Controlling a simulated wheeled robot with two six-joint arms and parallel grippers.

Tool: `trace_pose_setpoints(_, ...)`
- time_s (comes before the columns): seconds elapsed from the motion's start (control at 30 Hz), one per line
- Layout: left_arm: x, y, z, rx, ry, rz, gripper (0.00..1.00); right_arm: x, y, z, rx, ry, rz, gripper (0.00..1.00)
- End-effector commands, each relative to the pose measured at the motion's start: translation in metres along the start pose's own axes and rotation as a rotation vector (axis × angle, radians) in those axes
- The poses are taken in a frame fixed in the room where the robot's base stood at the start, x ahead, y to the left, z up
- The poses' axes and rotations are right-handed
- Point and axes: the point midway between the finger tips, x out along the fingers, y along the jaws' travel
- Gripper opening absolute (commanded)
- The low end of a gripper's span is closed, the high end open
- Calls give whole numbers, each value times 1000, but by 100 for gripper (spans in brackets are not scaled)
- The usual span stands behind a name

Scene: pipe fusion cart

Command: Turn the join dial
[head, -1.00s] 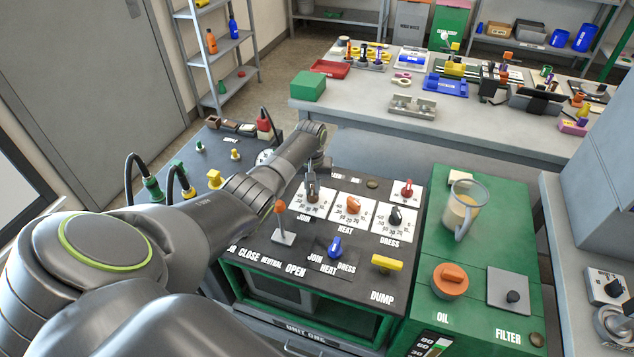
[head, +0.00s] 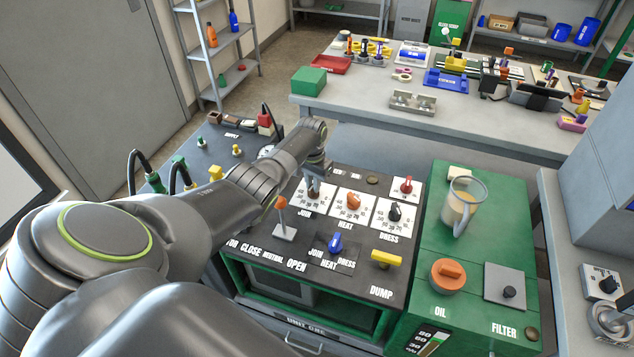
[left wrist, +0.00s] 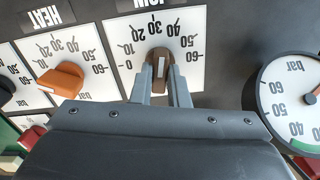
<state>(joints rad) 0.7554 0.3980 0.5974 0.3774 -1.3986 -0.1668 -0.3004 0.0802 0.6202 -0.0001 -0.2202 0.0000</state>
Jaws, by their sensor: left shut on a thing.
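The join dial is a dark brown knob (left wrist: 160,66) on a white scale plate marked 0 to 60. It also shows in the head view (head: 313,193), at the back left of the dark panel, partly hidden by my gripper. My left gripper (head: 314,182) reaches down onto it from above. In the left wrist view the two grey fingers (left wrist: 161,85) stand one on each side of the knob, shut on it. The knob lies roughly along the middle of the scale; its exact reading is unclear. My right gripper is not in view.
Beside it are the orange heat dial (head: 353,202) and black dress dial (head: 395,213). An orange-tipped lever (head: 282,215), a blue selector (head: 335,244) and a yellow dump handle (head: 386,259) stand nearer. A round bar gauge (left wrist: 295,100) is near the gripper.

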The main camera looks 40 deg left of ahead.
Motion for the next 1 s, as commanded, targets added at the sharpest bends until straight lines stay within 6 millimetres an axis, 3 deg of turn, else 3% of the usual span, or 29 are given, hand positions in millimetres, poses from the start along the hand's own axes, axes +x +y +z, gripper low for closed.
trace_pose_setpoints(0.27, -1, 2, -1, 1, 1, 3, 0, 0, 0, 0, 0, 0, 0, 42)
trace_pose_setpoints(0.3, -1, 2, -1, 1, 1, 3, 16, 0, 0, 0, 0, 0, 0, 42)
trace_pose_setpoints(0.47, -1, 1, -1, 0, 1, 2, 36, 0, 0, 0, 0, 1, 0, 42)
trace_pose_setpoints(0.77, -1, 0, 0, -1, 1, 1, 36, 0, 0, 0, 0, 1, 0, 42)
trace_pose_setpoints(1.0, -23, 0, -1, -1, 4, 0, 36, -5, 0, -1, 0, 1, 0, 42)
